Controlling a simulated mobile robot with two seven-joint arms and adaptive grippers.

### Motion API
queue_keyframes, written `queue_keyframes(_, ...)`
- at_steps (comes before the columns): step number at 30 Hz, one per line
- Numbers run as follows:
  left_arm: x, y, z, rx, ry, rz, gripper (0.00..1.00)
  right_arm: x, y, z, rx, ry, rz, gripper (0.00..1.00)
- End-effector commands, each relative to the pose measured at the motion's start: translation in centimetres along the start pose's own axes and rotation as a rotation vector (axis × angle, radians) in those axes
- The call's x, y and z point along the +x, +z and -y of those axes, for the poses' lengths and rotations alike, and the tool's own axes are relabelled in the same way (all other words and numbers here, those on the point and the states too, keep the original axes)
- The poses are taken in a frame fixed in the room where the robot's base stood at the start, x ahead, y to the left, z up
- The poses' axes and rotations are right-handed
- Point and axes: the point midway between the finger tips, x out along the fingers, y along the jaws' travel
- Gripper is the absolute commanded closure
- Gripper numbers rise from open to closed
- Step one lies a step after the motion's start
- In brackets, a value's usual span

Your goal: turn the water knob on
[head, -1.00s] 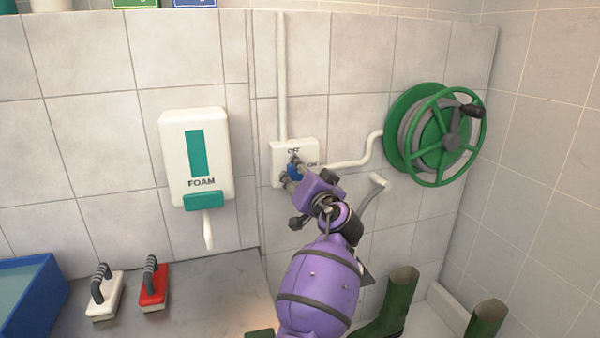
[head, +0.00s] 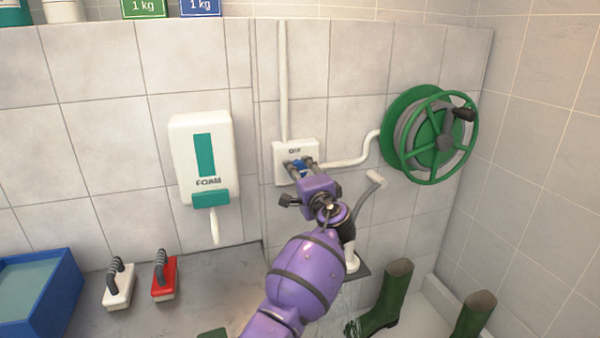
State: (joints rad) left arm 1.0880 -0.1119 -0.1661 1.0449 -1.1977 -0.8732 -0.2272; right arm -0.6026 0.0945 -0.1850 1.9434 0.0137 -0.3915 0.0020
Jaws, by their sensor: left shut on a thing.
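The blue water knob (head: 298,168) sits on a white wall box (head: 283,153) fed by white pipes. The box's OFF label shows above the knob; the ON label is hidden behind my gripper. My left gripper (head: 299,164) is shut on the knob, with one finger to its left and one to its right. The purple arm comes up from below. My right gripper is not in view.
A foam dispenser (head: 203,160) hangs to the left. Green boots (head: 390,295), brushes (head: 164,277) and a blue tub (head: 45,295) stand lower down.

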Motion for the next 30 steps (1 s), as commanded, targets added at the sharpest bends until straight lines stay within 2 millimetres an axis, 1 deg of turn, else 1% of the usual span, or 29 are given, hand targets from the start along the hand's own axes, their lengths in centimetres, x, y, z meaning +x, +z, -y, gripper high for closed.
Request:
queue_keyframes(3,-0.08,-0.05,-0.05,0.061,0.002,-0.002,0.89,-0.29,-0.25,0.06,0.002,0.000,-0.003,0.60)
queue_keyframes(10,-0.05,0.07,-0.31,0.129,0.005,0.000,0.89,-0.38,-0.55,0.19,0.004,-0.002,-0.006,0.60)
queue_keyframes(26,-0.03,0.19,-0.64,0.150,0.008,0.001,0.89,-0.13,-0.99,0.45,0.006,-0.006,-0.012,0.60)
queue_keyframes(27,-0.03,0.19,-0.65,0.150,0.009,0.001,0.58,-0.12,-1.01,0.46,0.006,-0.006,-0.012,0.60)
queue_keyframes(29,-0.03,0.19,-0.64,0.150,0.008,0.001,0.50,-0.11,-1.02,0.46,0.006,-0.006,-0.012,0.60)
queue_keyframes(30,-0.03,0.18,-0.60,0.149,0.008,0.001,0.48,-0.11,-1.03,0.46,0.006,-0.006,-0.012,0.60)
